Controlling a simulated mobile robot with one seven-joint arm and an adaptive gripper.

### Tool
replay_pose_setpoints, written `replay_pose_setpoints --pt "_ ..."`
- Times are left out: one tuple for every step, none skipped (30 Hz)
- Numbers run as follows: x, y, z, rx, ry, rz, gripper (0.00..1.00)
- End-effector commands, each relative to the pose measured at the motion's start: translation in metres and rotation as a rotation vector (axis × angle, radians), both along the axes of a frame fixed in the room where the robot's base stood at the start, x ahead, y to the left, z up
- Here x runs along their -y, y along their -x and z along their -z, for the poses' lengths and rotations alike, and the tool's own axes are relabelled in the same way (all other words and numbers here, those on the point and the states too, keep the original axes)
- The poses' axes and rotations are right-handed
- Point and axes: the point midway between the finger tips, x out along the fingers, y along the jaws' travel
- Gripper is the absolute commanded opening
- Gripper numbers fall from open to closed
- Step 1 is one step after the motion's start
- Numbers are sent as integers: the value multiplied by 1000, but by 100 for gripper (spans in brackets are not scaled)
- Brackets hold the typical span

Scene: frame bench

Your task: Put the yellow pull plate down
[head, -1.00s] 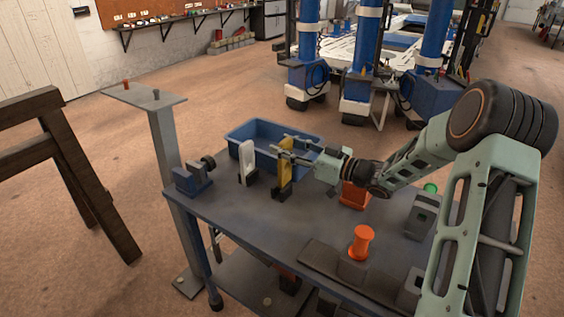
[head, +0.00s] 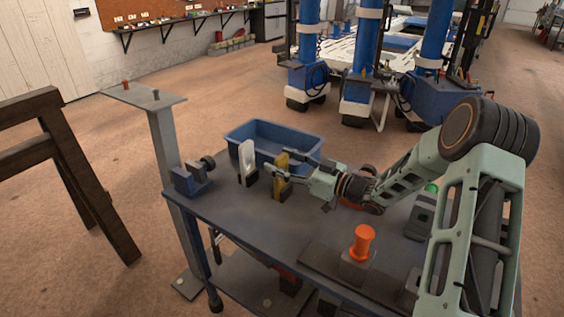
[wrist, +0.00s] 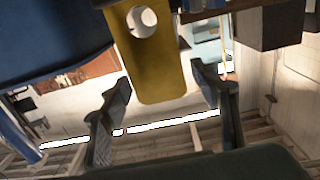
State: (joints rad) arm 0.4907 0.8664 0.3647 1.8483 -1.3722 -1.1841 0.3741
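The yellow pull plate (head: 280,185) stands upright on the workbench, beside a similar white plate, with its foot at the bench top. In the wrist view the plate (wrist: 158,72) shows its round hole and hangs into the picture from above. My gripper (head: 282,162) is at the plate's upper part, reaching in from the right. In the wrist view my gripper (wrist: 160,88) has its fingers spread to either side of the plate, with small gaps visible. Whether the foot is fully seated on the bench cannot be told.
The white plate (head: 247,163) stands close left of the yellow one. A blue bin (head: 236,136) is behind them. A blue vise-like block (head: 190,180) sits at the bench's left corner. An orange knob (head: 363,242) stands in front right. The bench top (head: 260,215) in front is clear.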

Motion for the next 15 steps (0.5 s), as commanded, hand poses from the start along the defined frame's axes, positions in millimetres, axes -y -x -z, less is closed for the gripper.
replay_pose_setpoints --pt "0 0 0 0 0 0 56" --pt "0 0 0 0 0 0 56" --pt "0 0 0 0 0 0 56" --pt "0 0 0 0 0 0 56" --pt "0 0 -1 0 0 0 56" --pt "0 0 -2 0 0 0 56" --pt "0 0 -3 0 0 0 56" --pt "0 0 -5 0 0 0 56" --pt "3 1 -5 -1 1 1 56" --pt "7 3 -4 -1 1 2 56" --pt "11 6 -4 -1 1 3 56" --pt "18 10 -4 -1 1 4 56" --pt "22 13 -4 -2 1 4 56" --pt "28 17 -4 -1 0 4 56" --pt "36 22 -4 -1 1 5 56"
